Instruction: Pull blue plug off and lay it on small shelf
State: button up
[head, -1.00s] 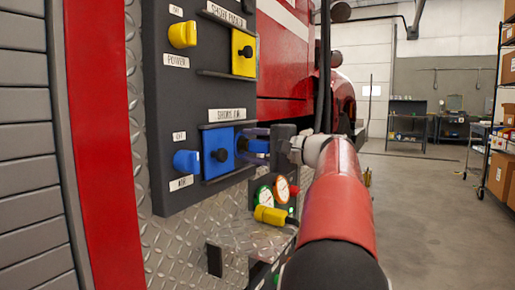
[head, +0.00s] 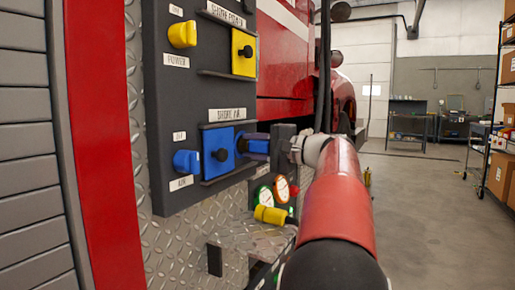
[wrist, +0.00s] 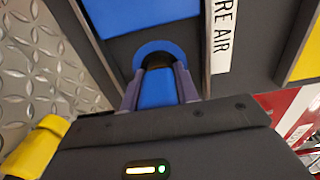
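The blue plug (wrist: 158,88) sits at the blue air socket plate (head: 217,152) on the dark panel. Its front end meets the blue ring and dark opening of the socket in the wrist view. My gripper (head: 250,147) reaches in from the right, and its two purple fingers (wrist: 158,80) lie along both sides of the plug, shut on it. In the head view the fingers mostly hide the plug. The small shelf (head: 232,238) of diamond plate sticks out below the panel, with a yellow plug (head: 270,215) at its right end.
A yellow socket plate (head: 243,53) is above, and blue (head: 186,162) and yellow (head: 182,35) knobs are at the panel's left. Round gauges (head: 270,193) stand just behind the shelf. The shelf's left and middle are bare.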

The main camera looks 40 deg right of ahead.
grip_shut()
jog(key=shift+s, duration=0.1)
jog(key=shift+v, duration=2.95)
